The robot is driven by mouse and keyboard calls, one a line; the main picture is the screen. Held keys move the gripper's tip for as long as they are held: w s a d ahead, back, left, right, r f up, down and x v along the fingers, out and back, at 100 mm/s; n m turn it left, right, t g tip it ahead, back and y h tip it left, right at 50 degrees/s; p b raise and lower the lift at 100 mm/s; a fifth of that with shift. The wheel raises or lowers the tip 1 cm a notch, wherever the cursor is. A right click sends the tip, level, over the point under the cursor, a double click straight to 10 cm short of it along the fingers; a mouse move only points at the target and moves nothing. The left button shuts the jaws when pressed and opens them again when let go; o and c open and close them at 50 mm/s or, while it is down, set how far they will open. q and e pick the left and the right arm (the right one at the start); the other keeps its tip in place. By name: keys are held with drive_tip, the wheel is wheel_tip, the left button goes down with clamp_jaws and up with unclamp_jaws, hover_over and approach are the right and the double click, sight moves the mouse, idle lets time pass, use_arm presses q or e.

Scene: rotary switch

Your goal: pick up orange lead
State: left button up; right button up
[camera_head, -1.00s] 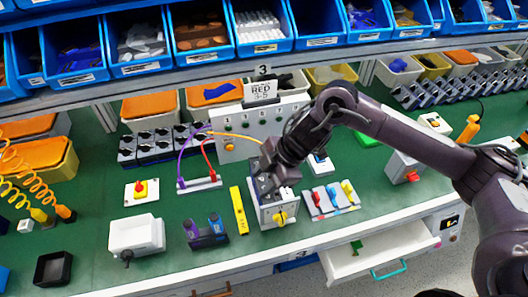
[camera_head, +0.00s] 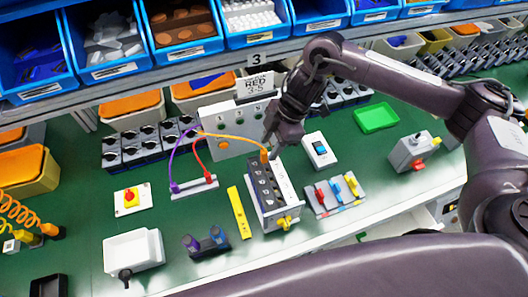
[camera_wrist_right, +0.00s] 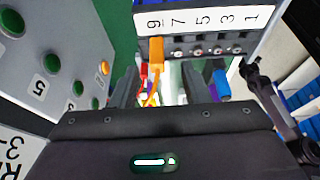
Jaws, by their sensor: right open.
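The orange lead (camera_head: 232,136) arcs from the small terminal strip (camera_head: 194,187) side to the rotary switch box (camera_head: 272,195). Its orange plug (camera_head: 264,156) stands at the box's far end. In the right wrist view the orange plug (camera_wrist_right: 157,50) sits by the terminal marked 9, with its cable curving down between the fingers. My right gripper (camera_head: 271,135) is just behind and above the plug. In the right wrist view its fingers (camera_wrist_right: 163,88) are open on either side of the cable. Whether they touch it is unclear. My left gripper is out of view.
Purple (camera_head: 181,160) and red (camera_head: 199,155) leads rise from the terminal strip close by. A grey button panel (camera_head: 224,138) stands behind. A white blue-switch box (camera_head: 320,150) and a colored-lever block (camera_head: 336,194) lie to the right.

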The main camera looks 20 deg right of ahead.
sight(266, 151)
drive_tip(key=p+x, duration=0.1)
drive_tip(key=x, duration=0.1)
drive_tip(key=shift+a+f, duration=0.25)
drive_tip(key=shift+f, duration=0.1)
drive_tip(key=shift+x, duration=0.8)
drive_tip(key=shift+w+d, duration=0.1)
drive_tip(key=shift+w, duration=0.1)
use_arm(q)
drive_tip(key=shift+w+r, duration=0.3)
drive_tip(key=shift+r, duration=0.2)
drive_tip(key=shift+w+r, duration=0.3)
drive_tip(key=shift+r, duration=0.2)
use_arm(e)
clamp_jaws()
